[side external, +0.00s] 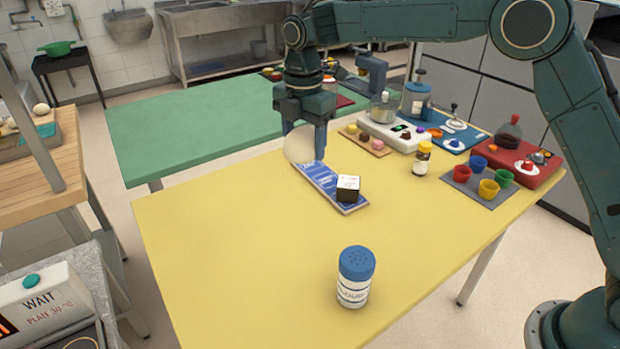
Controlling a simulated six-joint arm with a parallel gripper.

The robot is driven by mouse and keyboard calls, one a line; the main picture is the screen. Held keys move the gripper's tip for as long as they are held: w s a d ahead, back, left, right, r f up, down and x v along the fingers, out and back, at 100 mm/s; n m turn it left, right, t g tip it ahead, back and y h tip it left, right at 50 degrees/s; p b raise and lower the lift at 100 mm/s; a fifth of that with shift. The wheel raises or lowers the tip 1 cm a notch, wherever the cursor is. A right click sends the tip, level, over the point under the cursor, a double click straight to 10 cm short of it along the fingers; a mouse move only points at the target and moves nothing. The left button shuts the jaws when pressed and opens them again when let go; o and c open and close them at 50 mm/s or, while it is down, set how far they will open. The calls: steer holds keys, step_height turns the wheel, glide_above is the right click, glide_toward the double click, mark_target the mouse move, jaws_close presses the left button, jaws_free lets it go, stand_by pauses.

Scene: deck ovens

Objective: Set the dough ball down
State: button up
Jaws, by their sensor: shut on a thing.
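The dough ball (297,147) is pale and round, at the far edge of the yellow table (220,240). My gripper (304,142) points down from above and is shut on the ball. One finger hides the ball's right part. The ball is close above or touching the left end of a flat blue pack (320,183); I cannot tell which. A small black and white box (348,188) stands on the right end of that pack.
A blue-capped shaker (355,277) stands near the front. A yellow-capped jar (422,158), colored cups (488,189) and a white scale (394,130) stand to the right. The left part of the yellow table is clear. A green table (190,130) stands behind.

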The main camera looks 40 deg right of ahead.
steer(key=a+n, duration=0.3)
steer(key=a, duration=0.9)
steer(key=n, duration=0.3)
glide_above(222, 281)
steer(key=f, duration=0.2)
step_height(222, 281, down, 15)
steer(key=shift+f, duration=0.1)
steer(key=shift+f, duration=0.15)
steer(key=shift+f, duration=2)
steer(key=shift+f, duration=0.1)
steer(key=o, duration=1.1)
steer(key=shift+c, duration=0.2)
